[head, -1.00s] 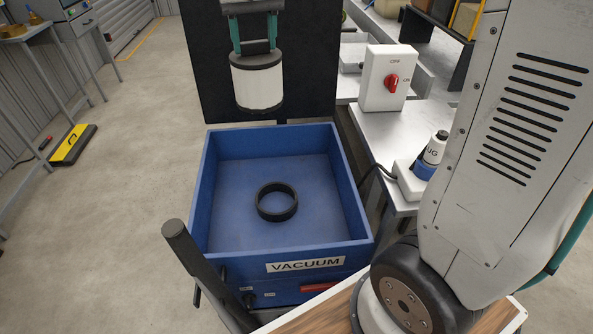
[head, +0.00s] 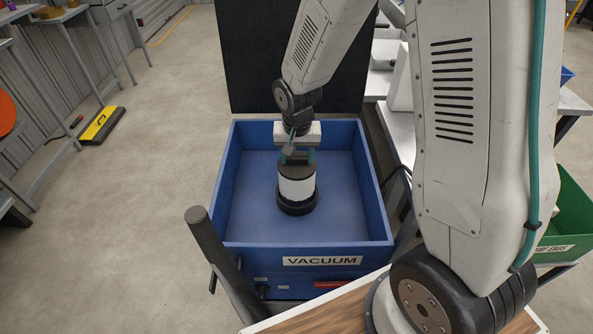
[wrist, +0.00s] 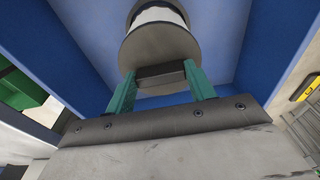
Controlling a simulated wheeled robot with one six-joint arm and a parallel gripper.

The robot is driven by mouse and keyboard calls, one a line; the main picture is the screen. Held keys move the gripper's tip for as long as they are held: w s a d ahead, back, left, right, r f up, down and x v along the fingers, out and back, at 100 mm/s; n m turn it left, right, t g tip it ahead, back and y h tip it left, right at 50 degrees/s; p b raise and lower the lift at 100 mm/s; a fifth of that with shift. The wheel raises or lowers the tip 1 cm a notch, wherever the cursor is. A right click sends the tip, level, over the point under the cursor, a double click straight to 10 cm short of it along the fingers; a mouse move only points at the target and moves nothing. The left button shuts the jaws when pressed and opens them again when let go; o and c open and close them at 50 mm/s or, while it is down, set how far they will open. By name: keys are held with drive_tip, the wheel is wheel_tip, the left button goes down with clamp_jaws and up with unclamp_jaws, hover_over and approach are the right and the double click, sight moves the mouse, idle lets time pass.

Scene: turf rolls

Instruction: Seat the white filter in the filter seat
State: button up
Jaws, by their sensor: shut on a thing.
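The white filter (head: 297,188), with its dark cap, is upright inside the blue vacuum box. My gripper (head: 297,158) is above it, its teal fingers shut on the dark grip block on the cap. In the wrist view, the gripper (wrist: 160,80) has a finger at each end of that block, and the filter (wrist: 158,16) shows beyond it. The filter seat (head: 298,208), a black ring on the box floor, shows around the filter's lower end. The filter's bottom edge is hidden, so I cannot tell how deep it sits.
The blue box's walls (head: 226,190) stand around the filter and gripper, with clear floor on all sides of the seat. A black upright panel (head: 250,60) stands behind. A dark post (head: 215,250) rises at the front left corner. A green bin (head: 570,215) is at the right.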

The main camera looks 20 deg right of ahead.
wheel_tip(320, 180, down, 4)
drive_tip(key=shift+f, duration=0.2)
drive_tip(key=o, duration=1.5)
drive_tip(key=shift+f, duration=0.1)
drive_tip(key=shift+o, duration=0.2)
wheel_tip(320, 180, up, 13)
drive_tip(key=s, duration=0.2)
drive_tip(key=s+d+r+n, duration=0.1)
drive_tip(key=s+r, duration=0.4)
drive_tip(key=s, duration=0.3)
drive_tip(key=s+d+r+n, duration=0.1)
drive_tip(key=s+r+n, duration=0.1)
drive_tip(key=s+r, duration=0.3)
drive_tip(key=s+d+r+n, duration=0.1)
drive_tip(key=s+r, duration=0.5)
drive_tip(key=s, duration=0.5)
drive_tip(key=shift+s+n+y, duration=0.3)
drive_tip(key=shift+s, duration=0.1)
